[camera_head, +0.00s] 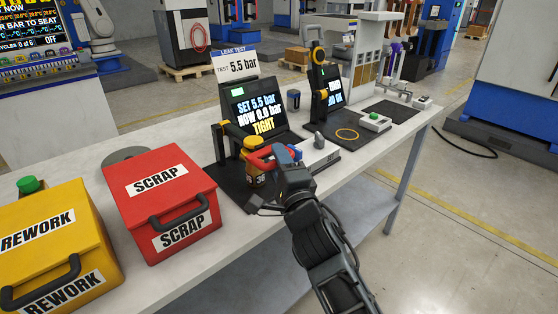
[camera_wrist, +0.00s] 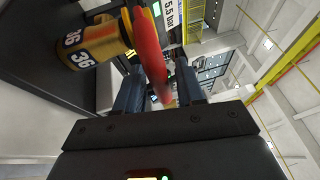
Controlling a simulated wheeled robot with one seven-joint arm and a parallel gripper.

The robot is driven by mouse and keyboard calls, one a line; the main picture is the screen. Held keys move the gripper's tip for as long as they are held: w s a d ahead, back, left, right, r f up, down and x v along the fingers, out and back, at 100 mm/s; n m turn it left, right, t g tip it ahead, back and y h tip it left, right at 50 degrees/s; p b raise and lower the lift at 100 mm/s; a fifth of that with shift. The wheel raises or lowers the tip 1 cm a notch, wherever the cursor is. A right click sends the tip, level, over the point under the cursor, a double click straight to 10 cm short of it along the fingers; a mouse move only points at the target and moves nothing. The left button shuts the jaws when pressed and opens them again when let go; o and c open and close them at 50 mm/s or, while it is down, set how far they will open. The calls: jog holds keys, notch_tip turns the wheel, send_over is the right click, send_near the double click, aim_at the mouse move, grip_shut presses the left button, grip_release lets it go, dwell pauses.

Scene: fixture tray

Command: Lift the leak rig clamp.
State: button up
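The leak rig clamp shows as a red lever (camera_head: 262,158) at the leak test station; the lever also shows in the wrist view (camera_wrist: 150,50). My gripper (camera_head: 284,153) is at the lever's right end. In the wrist view my two fingers (camera_wrist: 160,88) are apart with the lever's end between them. A gap shows at the left finger; contact at the right finger is unclear.
A red SCRAP box (camera_head: 190,163) and a yellow REWORK box (camera_head: 92,212) stand left of the rig. The leak test screen (camera_head: 256,110) reads TIGHT behind it. A grey-white block (camera_head: 318,153) stands close right of my gripper. Another station (camera_head: 326,92) stands further right.

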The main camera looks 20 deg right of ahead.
grip_shut()
dwell(0.3)
jog(key=shift+r, duration=0.1)
